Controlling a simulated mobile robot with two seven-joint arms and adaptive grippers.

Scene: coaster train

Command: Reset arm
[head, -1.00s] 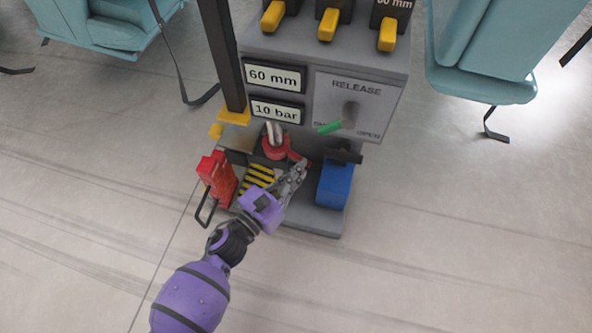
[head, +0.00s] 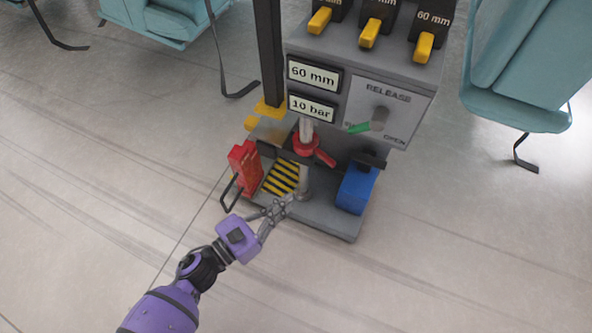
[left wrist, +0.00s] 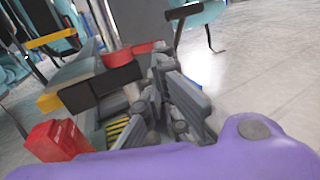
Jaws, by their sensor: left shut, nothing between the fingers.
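My left gripper (head: 282,207) is in front of the grey control unit in the head view, low over its base plate. It is shut and holds nothing. Its fingers also show large in the left wrist view (left wrist: 185,105), with the purple wrist body below. The red valve with its red handle (head: 314,153) is on a grey pipe above and behind the fingertips, apart from them. In the left wrist view the red collar (left wrist: 118,58) shows behind the fingers. My right gripper is in neither view.
The control unit (head: 345,62) has yellow levers (head: 369,33), 60 mm and 10 bar displays, and a green-tipped RELEASE lever (head: 360,128). A red block (head: 244,160) and a blue block (head: 356,188) flank the striped pad (head: 281,178). Teal seats (head: 505,75) stand behind. Floor in front is clear.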

